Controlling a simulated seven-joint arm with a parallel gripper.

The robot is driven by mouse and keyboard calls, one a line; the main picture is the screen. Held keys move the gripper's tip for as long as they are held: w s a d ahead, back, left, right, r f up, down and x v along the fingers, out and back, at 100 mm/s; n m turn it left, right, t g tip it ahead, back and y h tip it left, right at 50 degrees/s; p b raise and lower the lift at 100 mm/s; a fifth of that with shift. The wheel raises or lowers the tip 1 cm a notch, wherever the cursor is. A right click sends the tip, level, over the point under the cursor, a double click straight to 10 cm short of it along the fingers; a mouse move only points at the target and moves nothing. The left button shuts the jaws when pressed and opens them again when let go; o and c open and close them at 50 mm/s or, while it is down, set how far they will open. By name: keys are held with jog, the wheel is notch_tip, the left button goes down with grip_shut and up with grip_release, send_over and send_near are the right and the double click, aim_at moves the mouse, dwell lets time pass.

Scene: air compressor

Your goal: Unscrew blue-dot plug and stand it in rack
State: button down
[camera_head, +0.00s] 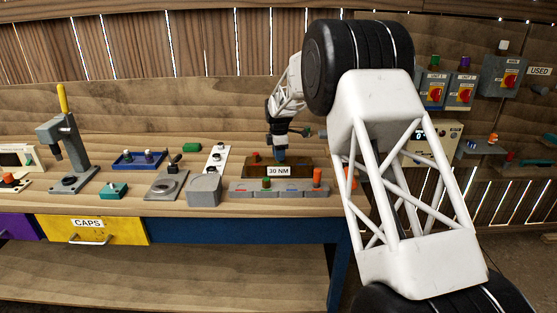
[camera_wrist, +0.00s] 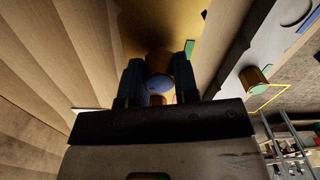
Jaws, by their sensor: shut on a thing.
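My gripper (camera_head: 279,157) hangs low over the dark brown block behind the 30 NM label in the head view. In the wrist view its two dark fingers (camera_wrist: 158,78) are shut on the blue-dot plug (camera_wrist: 160,84), a brass-brown cylinder with a blue end. In the head view the fingers hide most of that plug, and I cannot tell whether it touches the dark brown block (camera_head: 311,169). A grey block (camera_head: 293,188) with coloured marks stands in front.
A grey rounded block (camera_head: 204,188), a white strip with knobs (camera_head: 216,157) and a blue tray (camera_head: 139,161) lie to the left. A press (camera_head: 70,150) stands farther left. My arm covers the right end of the bench.

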jog(key=shift+r, duration=2.35)
jog(key=shift+s, duration=0.1)
jog(key=s+d, duration=0.2)
jog(key=s, duration=0.5)
jog(key=s+d, duration=0.2)
jog(key=s, duration=0.4)
jog(key=shift+s+d, duration=0.25)
jog(key=shift+s, duration=0.15)
jog(key=shift+f, duration=0.3)
jog(key=shift+f, duration=3.15)
jog(key=shift+f, duration=0.45)
jog(key=c, duration=0.8)
grip_release()
